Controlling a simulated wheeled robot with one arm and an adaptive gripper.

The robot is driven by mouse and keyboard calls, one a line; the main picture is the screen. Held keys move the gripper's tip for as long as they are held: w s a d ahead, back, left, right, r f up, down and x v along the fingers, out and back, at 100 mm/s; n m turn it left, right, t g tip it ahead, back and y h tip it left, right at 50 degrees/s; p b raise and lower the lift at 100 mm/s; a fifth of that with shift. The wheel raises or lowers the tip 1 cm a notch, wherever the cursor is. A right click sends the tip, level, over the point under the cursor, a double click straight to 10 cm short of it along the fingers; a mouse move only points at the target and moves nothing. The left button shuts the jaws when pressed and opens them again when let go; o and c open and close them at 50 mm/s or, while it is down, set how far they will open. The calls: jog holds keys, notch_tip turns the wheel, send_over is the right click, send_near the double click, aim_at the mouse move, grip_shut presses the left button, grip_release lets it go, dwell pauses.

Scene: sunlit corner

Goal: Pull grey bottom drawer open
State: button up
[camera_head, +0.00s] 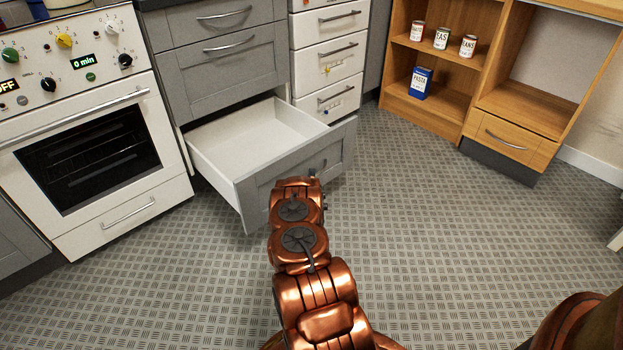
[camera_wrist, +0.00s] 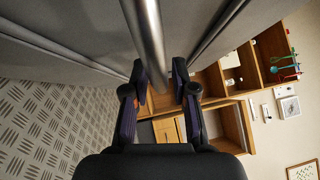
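The grey bottom drawer (camera_head: 267,190) is pulled well out of the grey cabinet in the head view, and its white inside is empty. My gripper is at the drawer's front, mostly hidden behind my copper arm in that view. In the wrist view, the drawer's round metal handle (camera_wrist: 149,35) runs between the two fingers of my gripper (camera_wrist: 160,85). The fingers lie close on either side of the bar and look shut on it. The grey drawer front fills the upper part of the wrist view.
A white oven (camera_head: 95,150) stands left of the drawer. White drawers (camera_head: 328,57) stand right of it, shut. A wooden shelf unit (camera_head: 455,115) with tins and a blue pasta box is at the back right. The patterned floor (camera_head: 430,230) is clear in front and to the right.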

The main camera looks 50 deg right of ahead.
jog(key=shift+w+a, duration=0.1)
jog(key=shift+a, duration=0.05)
jog(key=shift+a, duration=0.15)
jog(key=v, duration=1.1)
jog(key=shift+s+a, duration=0.15)
jog(key=shift+s, duration=0.1)
jog(key=shift+f, duration=0.1)
dwell(0.7)
